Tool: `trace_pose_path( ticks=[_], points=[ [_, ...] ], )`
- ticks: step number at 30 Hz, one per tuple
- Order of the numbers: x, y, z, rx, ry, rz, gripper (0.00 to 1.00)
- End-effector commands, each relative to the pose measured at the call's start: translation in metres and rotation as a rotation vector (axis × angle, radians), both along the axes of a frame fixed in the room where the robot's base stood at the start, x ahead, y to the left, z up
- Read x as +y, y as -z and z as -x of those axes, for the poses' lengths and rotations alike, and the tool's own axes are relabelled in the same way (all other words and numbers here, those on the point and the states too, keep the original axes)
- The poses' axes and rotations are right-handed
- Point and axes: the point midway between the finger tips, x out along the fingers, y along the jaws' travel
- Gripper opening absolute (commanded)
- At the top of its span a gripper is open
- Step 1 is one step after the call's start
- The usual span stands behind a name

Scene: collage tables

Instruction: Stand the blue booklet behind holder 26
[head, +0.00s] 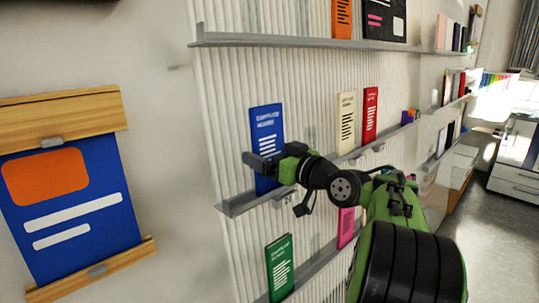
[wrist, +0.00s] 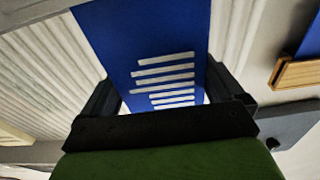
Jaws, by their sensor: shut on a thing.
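The blue booklet (head: 267,122) has white print and is upright in front of the ribbed wall, near the left end of the middle shelf ledge (head: 234,206). My gripper (head: 260,162) is shut on its lower part. In the wrist view the blue booklet (wrist: 150,40) lies between the two dark fingers of my gripper (wrist: 163,92). Whether its bottom edge rests on the ledge is hidden by my gripper. A small tag (head: 288,197) shows on the ledge below my gripper; its number is too small to read, so I cannot tell which is holder 26.
A cream booklet (head: 345,122) and a red booklet (head: 370,115) stand farther right on the middle ledge. A green booklet (head: 280,267) and a pink one (head: 346,227) stand below. An upper ledge (head: 260,40) runs above. A wood-framed blue poster (head: 70,205) hangs at left.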

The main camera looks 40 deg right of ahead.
Motion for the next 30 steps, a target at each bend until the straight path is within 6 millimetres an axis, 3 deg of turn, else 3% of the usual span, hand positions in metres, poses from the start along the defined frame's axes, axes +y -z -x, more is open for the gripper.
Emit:
trace_pose_path(
  ticks=[2,11,21,30],
  points=[
    [0.0,0.0,0.0,-0.001,0.0,0.0,1.0],
    [-0.001,0.001,0.007,0.001,0.004,0.0,1.0],
    [-0.004,0.002,0.084,0.0,0.008,0.0,1.0],
    [-0.005,0.002,0.102,-0.001,0.007,-0.002,1.0]
  ],
)
